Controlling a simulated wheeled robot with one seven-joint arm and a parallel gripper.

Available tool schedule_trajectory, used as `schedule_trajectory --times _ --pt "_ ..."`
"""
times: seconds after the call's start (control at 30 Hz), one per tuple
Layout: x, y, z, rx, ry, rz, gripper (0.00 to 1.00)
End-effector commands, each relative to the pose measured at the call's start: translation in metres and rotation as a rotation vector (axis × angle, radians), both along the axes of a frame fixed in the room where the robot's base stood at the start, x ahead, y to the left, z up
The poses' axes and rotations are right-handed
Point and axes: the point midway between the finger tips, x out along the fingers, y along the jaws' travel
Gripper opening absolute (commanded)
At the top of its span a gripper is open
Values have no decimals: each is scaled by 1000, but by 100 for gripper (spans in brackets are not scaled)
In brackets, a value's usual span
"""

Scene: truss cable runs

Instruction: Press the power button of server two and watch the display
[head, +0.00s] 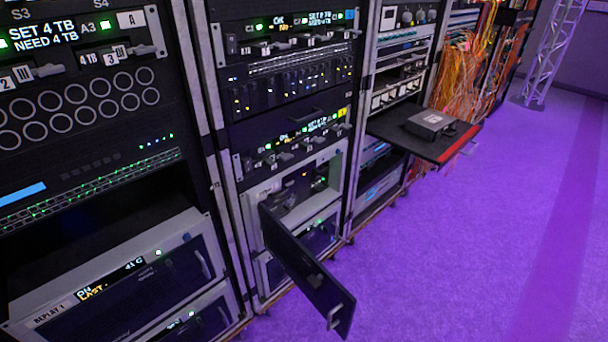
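I cannot read any label that names server two. In the middle rack, a light-framed unit (243,212) has its dark front door (305,275) swung open toward the aisle, with a handle at the door's free end. In the left rack, the unit labelled REPLAY 1 (130,290) has a small lit display (110,280) and a green light. My gripper is not in view.
A shelf (420,143) sticks out of the third rack with a small grey box (430,124) on it. Orange cables (475,70) hang at the far rack. A lattice truss (555,45) stands at the back right.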

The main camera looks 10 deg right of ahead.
Motion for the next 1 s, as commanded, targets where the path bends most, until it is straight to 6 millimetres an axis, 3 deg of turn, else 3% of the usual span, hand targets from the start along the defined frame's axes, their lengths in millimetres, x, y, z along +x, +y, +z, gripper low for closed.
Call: schedule_trajectory --times 0.47,1.0 --pt "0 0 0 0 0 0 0" --pt "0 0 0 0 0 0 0"
